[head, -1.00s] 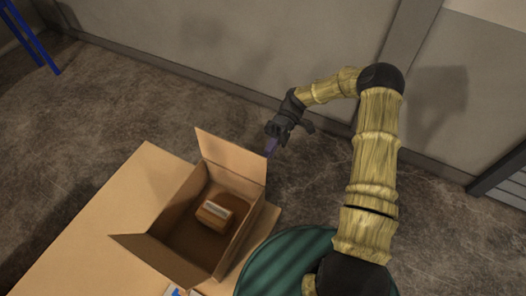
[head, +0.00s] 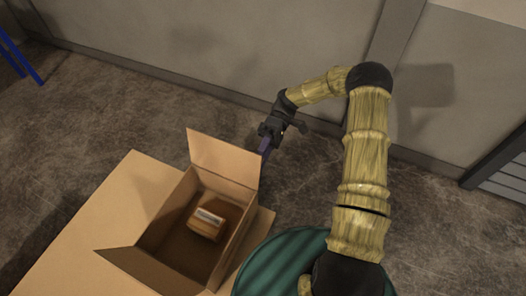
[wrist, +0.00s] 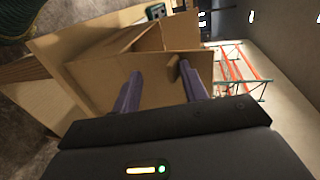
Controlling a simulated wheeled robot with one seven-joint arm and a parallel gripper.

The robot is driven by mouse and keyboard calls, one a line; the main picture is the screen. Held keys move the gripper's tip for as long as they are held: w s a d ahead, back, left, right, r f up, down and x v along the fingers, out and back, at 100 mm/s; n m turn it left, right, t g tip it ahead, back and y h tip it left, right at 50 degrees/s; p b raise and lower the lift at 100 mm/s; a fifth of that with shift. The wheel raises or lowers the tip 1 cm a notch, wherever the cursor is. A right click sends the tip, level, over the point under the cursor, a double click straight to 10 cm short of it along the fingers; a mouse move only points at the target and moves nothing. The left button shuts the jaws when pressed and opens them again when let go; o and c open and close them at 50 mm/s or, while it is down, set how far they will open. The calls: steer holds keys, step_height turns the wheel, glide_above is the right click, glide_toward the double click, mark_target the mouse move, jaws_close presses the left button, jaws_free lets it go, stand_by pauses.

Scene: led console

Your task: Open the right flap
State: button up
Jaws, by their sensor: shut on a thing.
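An open cardboard box (head: 242,245) stands at the lower middle of the head view. Its far flap (head: 224,160) stands up. A left flap (head: 128,262) is folded outward, and a flap on the right side (head: 264,226) also lies outward. My gripper (head: 265,149) is at the right edge of the far flap. In the wrist view, the purple fingers of my gripper (wrist: 162,86) lie on either side of a cardboard panel (wrist: 150,95). It is shut on the flap, though the contact is hard to see. A brown parcel (head: 207,219) lies inside the box.
The box stands on a tan surface (head: 95,225). A green ribbed round thing (head: 285,262) is close to its right. A grey wall (head: 200,45) runs behind, with bare floor between. Orange racks (wrist: 235,62) show in the wrist view.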

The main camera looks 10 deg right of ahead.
steer(key=shift+d+f, duration=0.15)
steer(key=shift+f, duration=0.1)
steer(key=r+p+v, duration=0.1)
steer(key=p+v, duration=0.3)
steer(key=v, duration=0.7)
steer(key=shift+w+p, duration=0.25)
steer(key=shift+p, duration=0.1)
steer(key=shift+w+d+p, duration=0.15)
steer(key=shift+w+p, duration=0.05)
steer(key=shift+p, duration=0.5)
steer(key=shift+f, duration=0.15)
